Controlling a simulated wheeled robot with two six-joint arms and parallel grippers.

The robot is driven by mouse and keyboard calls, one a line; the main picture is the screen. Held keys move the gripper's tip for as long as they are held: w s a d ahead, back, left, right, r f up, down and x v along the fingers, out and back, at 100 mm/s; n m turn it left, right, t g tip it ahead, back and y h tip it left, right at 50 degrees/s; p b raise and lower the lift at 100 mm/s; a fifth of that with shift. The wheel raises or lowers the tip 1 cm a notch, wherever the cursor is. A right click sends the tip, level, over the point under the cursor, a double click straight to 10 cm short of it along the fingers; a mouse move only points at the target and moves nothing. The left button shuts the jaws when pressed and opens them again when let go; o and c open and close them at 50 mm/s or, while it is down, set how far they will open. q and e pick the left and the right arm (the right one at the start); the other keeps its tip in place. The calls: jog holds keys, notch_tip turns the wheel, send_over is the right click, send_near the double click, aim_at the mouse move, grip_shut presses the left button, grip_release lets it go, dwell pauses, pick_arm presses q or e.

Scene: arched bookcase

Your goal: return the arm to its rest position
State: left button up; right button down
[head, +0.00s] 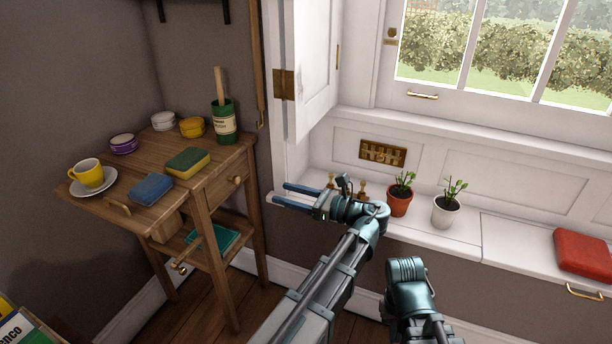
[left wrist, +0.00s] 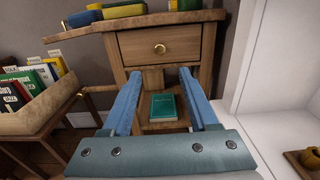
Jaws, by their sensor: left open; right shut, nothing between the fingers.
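My left gripper (head: 279,194) is open and empty, its two blue fingers pointing left, between the wooden side table and the window seat. In the left wrist view, the open fingers (left wrist: 158,74) stand either side of a teal book (left wrist: 163,107) on the table's lower shelf, with nothing between them. My left arm (head: 330,275) reaches up from the bottom of the head view. A part of my right arm (head: 408,283) shows at the bottom, right of it; its gripper fingers are not seen.
The side table (head: 215,165) holds a yellow cup (head: 86,172), a blue sponge (head: 150,189), a yellow-green sponge (head: 187,161), small tins and a green can (head: 224,122). Two potted plants (head: 400,200) (head: 447,208) and a red cushion (head: 583,253) are on the window seat. A white shutter (head: 312,60) stands behind my gripper.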

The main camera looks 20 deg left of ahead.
pick_arm(q)
jog(key=s+d+f+n+h+p, duration=0.4)
jog(key=s+d+f+n+h, duration=0.15)
jog(key=f+h, duration=0.35)
jog(key=s+d+f+n+h+p, duration=0.1)
jog(key=s+d+f+n+h, duration=0.15)
jog(key=d, duration=0.25)
jog(key=s+d+f+n+g+h+p, duration=0.1)
jog(key=s+d+f+n+h, duration=0.1)
jog(key=s+d+n, duration=0.2)
jog(key=s+d+f+n+h+p, duration=0.1)
jog(key=s+d+f+n+h, duration=0.15)
jog(key=s+d, duration=0.2)
notch_tip(320, 180, up, 39)
jog(key=d+p, duration=0.1)
jog(key=p, duration=3.6)
jog(key=shift+w+h+p, duration=0.3)
jog(key=shift+h, duration=0.1)
jog(key=shift+d+f+n, duration=0.1)
jog(key=shift+f+n, duration=0.05)
jog(key=shift+n, duration=0.1)
